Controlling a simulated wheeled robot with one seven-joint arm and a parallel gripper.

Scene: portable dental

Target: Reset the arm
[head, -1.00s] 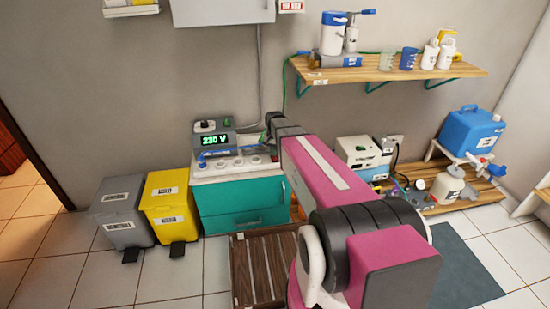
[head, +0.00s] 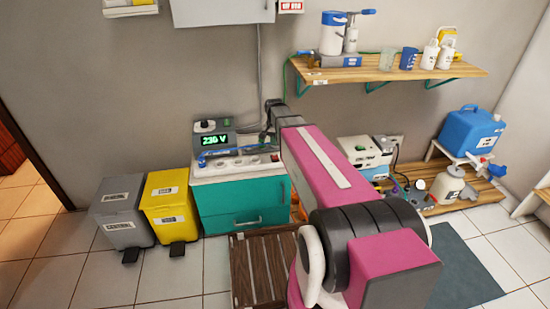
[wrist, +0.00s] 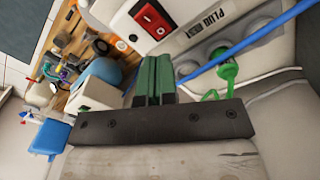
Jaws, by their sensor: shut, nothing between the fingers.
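My pink arm reaches toward the wall in the head view, its dark far end beside the teal cabinet (head: 243,205). My gripper shows in the wrist view (wrist: 154,72) with its two green fingers together and nothing between them. Below the fingers in that view lies a pale unit with a red switch (wrist: 150,16) and round sockets. A green plug (wrist: 224,74) sits at a socket to the right of the fingers, apart from them. A blue cable (wrist: 245,43) runs across there.
A device showing 230 V (head: 213,140) stands on the cabinet. Grey (head: 119,212) and yellow (head: 170,206) bins are at left. A wooden shelf (head: 400,72) with bottles hangs above right. A blue jug (head: 470,130) stands at far right. Floor in front of the bins is clear.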

